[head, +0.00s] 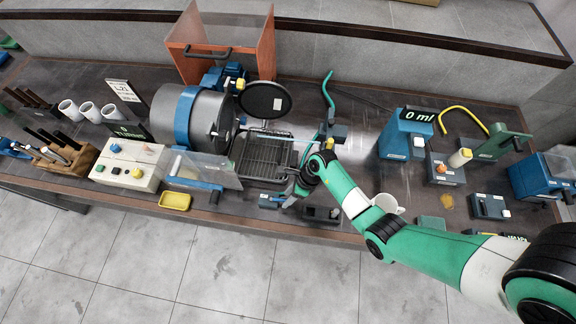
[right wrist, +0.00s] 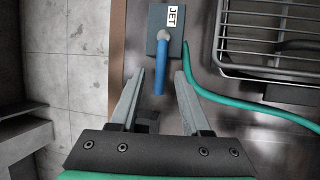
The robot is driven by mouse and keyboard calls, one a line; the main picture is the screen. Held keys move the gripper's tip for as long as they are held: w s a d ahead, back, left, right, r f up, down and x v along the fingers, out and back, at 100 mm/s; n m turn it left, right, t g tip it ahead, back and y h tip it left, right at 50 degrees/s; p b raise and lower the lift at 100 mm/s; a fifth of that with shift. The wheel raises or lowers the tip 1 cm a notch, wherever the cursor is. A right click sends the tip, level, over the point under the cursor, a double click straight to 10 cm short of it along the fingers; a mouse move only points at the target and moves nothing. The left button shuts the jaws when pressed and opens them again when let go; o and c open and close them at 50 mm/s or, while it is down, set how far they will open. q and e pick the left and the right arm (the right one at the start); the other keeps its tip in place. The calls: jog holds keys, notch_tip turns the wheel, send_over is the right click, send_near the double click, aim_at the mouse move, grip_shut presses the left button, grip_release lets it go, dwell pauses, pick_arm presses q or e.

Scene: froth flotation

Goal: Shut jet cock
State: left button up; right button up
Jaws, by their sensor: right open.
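The jet cock (right wrist: 165,45) is a dark block with a white "JET" label and a blue lever (right wrist: 160,68) on a round grey pivot. In the right wrist view the lever points straight down the picture, toward my gripper. My right gripper (right wrist: 160,78) is open, one finger on each side of the lever's free end, with a gap on both sides. In the head view the small dark cock block (head: 267,201) is at the table's front edge, with my right gripper (head: 288,197) just right of it. The lever is hard to make out there. My left gripper is not in view.
A black wire rack (right wrist: 268,38) is beside the cock, and a green hose (right wrist: 245,107) runs from the block. A yellow dish (head: 175,201) and clear panel (head: 203,170) are to the left. A white mug (head: 387,203) stands near my right arm.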

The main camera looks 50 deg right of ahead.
jog(key=shift+c, duration=0.2)
grip_shut()
dwell(1.3)
